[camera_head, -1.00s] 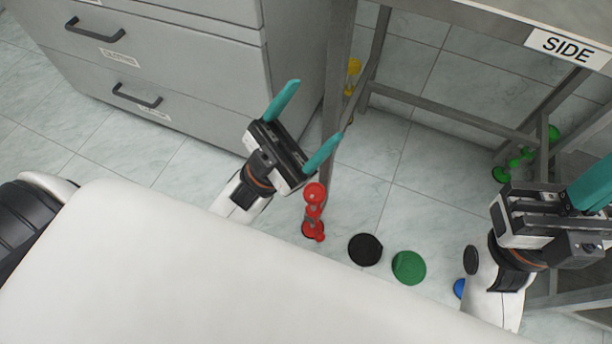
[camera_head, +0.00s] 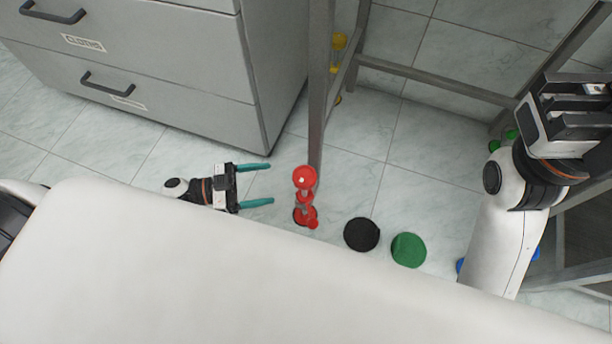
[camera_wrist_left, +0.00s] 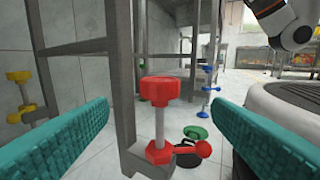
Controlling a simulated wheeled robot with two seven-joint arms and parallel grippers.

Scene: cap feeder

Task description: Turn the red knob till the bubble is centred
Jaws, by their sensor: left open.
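The red knob (camera_head: 305,178) tops a short red screw foot at the bottom of the near table leg. In the left wrist view the knob (camera_wrist_left: 160,89) stands upright on a grey stem, above a red lower piece with a side handle. My left gripper (camera_head: 271,184) is open and low near the floor, left of the knob and pointing at it. The knob is ahead, between the teal fingers and apart from them. My right gripper (camera_head: 572,115) is at the upper right; its fingertips are not clearly visible. No bubble is visible.
A yellow foot (camera_wrist_left: 22,88), a blue foot (camera_wrist_left: 206,90) and a green foot (camera_head: 508,135) are at other legs. A black disc (camera_head: 361,234) and a green disc (camera_head: 408,250) lie on the floor. A grey drawer cabinet (camera_head: 190,65) stands behind my left gripper.

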